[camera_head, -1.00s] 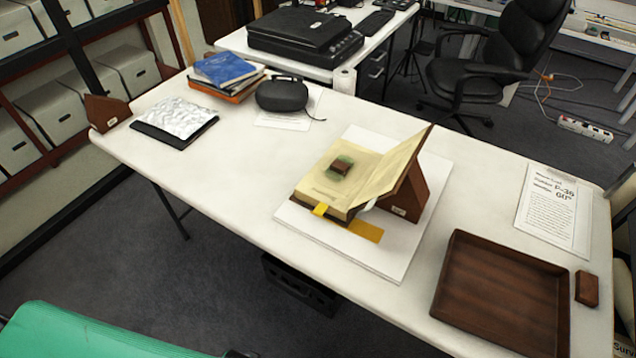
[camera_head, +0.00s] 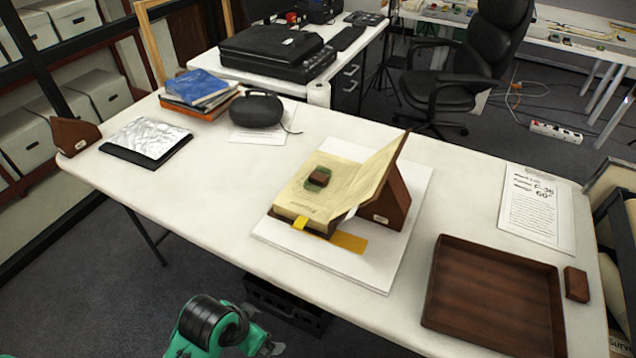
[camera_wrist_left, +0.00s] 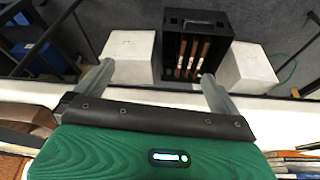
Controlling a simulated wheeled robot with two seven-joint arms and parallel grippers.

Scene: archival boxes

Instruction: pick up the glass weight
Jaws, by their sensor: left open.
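The book rests against a brown wooden wedge (camera_head: 392,203) on a white board (camera_head: 385,275). My left gripper (camera_head: 268,346) shows at the bottom edge of the head view, in front of the table and well away from the weight. In the left wrist view its two fingers (camera_wrist_left: 157,75) are spread apart with nothing between them. The weight is not seen in that view. My right gripper is not in view.
A brown tray (camera_head: 448,250) and small brown block (camera_head: 576,284) are at the table's right. A black case (camera_head: 256,109), stacked books (camera_head: 200,92) and a silver sheet (camera_head: 146,137) are at the left. A black crate (camera_wrist_left: 196,50) stands on the floor.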

